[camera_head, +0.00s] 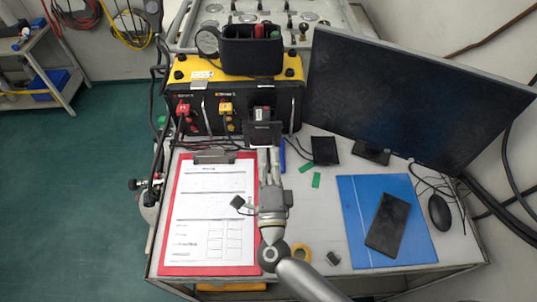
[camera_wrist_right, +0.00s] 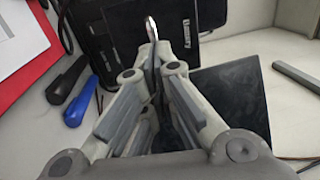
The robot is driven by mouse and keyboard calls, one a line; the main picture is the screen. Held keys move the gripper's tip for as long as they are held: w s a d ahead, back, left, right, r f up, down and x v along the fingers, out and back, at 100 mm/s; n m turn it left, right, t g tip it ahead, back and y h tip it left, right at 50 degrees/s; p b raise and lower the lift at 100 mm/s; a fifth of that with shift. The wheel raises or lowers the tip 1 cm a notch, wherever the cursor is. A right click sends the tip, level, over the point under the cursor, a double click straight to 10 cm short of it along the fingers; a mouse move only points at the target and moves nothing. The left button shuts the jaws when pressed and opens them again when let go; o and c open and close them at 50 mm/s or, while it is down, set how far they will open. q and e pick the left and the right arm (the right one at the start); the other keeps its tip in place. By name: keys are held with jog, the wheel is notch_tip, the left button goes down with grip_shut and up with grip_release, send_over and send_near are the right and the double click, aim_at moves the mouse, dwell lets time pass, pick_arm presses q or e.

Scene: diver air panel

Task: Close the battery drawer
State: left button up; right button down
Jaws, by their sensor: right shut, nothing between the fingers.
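The black battery drawer (camera_head: 262,134) appears to stick out from the front of the black-and-yellow unit (camera_head: 228,92), right of its red and yellow fittings. My right gripper (camera_head: 271,153) is right in front of the drawer, pointing at it, with its fingers shut and empty. In the right wrist view the shut fingertips (camera_wrist_right: 151,38) are in front of a black face (camera_wrist_right: 115,30). I cannot tell whether they touch it. My left gripper is not in view.
A red clipboard (camera_head: 168,225) lies left of my right arm. A blue pen (camera_head: 282,155), a black tray (camera_head: 325,151) and green pieces (camera_head: 316,180) lie to its right. A monitor (camera_head: 420,95), a blue folder (camera_head: 356,245) and a mouse (camera_head: 439,212) fill the right side.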

aim_at(268, 124)
jog(key=w+b, duration=0.2)
jog(key=w, duration=0.9)
jog(key=shift+f, duration=0.1)
jog(key=shift+r, duration=0.3)
